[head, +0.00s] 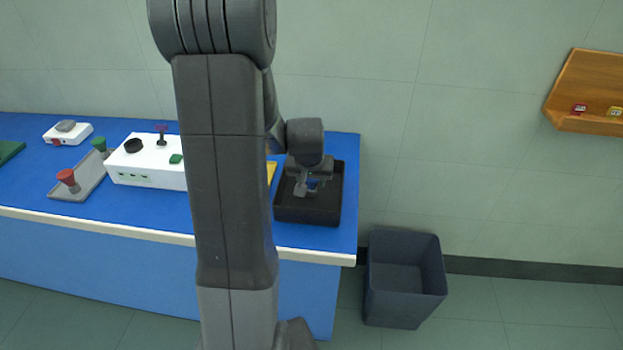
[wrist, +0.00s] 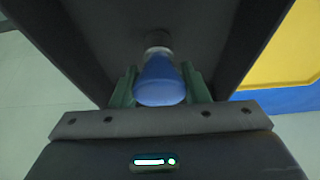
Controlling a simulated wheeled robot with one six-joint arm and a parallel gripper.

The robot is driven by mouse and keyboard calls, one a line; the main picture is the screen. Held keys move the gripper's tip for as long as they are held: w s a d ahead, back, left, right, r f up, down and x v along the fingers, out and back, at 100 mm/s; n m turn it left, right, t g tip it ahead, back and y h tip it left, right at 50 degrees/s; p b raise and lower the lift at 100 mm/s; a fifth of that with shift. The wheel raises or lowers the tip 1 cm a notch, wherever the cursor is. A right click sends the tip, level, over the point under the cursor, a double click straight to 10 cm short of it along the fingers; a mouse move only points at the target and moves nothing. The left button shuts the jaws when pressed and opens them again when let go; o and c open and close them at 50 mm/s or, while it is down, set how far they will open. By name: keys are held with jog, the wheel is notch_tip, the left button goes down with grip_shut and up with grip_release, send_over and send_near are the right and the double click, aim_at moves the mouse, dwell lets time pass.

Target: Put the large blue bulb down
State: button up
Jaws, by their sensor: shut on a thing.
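The large blue bulb (wrist: 160,82) is between the two green fingers of my gripper (wrist: 160,88) in the wrist view. Its wide blue end faces the camera and its dark narrow end points toward the floor of a black tray. My gripper is shut on it. I cannot tell whether the bulb touches the tray floor.
The tray's walls rise close around my gripper. A yellow thing (wrist: 285,45) lies beside the tray. A white box (head: 148,165), a grey rack (head: 80,180) with red and green pieces, and a small white device (head: 67,133) stand further left. A dark bin (head: 403,300) stands on the floor at right.

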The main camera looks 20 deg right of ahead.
jog(key=o, duration=1.1)
jog(key=shift+f, duration=0.1)
jog(key=shift+s+r, duration=0.15)
jog(key=shift+r, duration=0.5)
jog(key=v, duration=1.1)
jog(key=x, duration=1.2)
jog(key=shift+f, duration=0.3)
jog(key=shift+a+r, duration=0.1)
jog(key=shift+r, duration=0.15)
jog(key=shift+r, duration=0.1)
